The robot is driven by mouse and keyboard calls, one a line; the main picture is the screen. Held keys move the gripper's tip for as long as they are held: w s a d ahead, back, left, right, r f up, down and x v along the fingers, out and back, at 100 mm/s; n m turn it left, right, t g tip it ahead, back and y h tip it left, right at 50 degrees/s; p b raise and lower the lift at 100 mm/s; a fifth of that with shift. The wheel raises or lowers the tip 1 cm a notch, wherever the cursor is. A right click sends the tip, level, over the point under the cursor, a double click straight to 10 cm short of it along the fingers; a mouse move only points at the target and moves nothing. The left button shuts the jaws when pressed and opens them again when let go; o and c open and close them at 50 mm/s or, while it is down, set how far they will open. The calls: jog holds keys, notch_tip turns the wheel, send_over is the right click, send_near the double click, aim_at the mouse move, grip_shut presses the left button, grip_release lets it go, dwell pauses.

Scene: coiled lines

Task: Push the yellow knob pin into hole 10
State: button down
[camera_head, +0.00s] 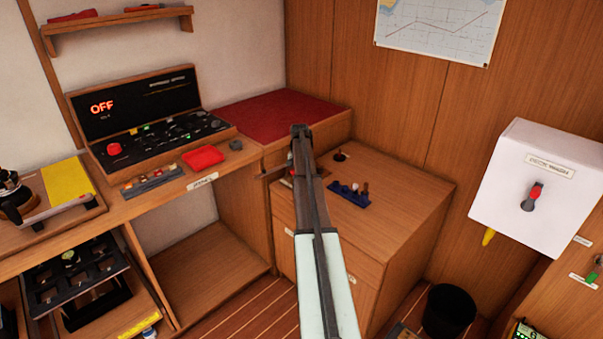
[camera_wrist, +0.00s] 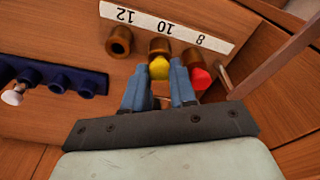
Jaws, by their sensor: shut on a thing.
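In the wrist view the yellow knob pin (camera_wrist: 159,68) sits between the two blue fingertips of my gripper (camera_wrist: 160,85), which is shut on it. Its knob lies at the lower edge of the brass-coloured collar of hole 10 (camera_wrist: 159,47), lined up with it in the picture. I cannot tell how deep its shaft sits, since the knob hides it. The white number strip (camera_wrist: 165,28) reads 12, 10 and 8. Hole 12 (camera_wrist: 119,42) is empty. A red knob pin (camera_wrist: 201,78) is at hole 8, right beside the right finger. In the head view my arm hides the pin and holes.
A dark blue rack (camera_wrist: 60,80) with a white-knobbed pin (camera_wrist: 14,96) lies left of my gripper; the rack also shows on the cabinet in the head view (camera_head: 347,195). A wooden bar (camera_wrist: 275,62) stands close on the right. The cabinet top (camera_head: 400,190) is otherwise mostly clear.

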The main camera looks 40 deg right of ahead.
jog(key=c, duration=0.5)
grip_release()
jog(key=shift+r, duration=0.1)
jog(key=shift+r, duration=2.45)
notch_tip(320, 180, up, 14)
jog(key=a, duration=0.1)
jog(key=shift+s+a, duration=0.25)
jog(key=shift+s, duration=0.15)
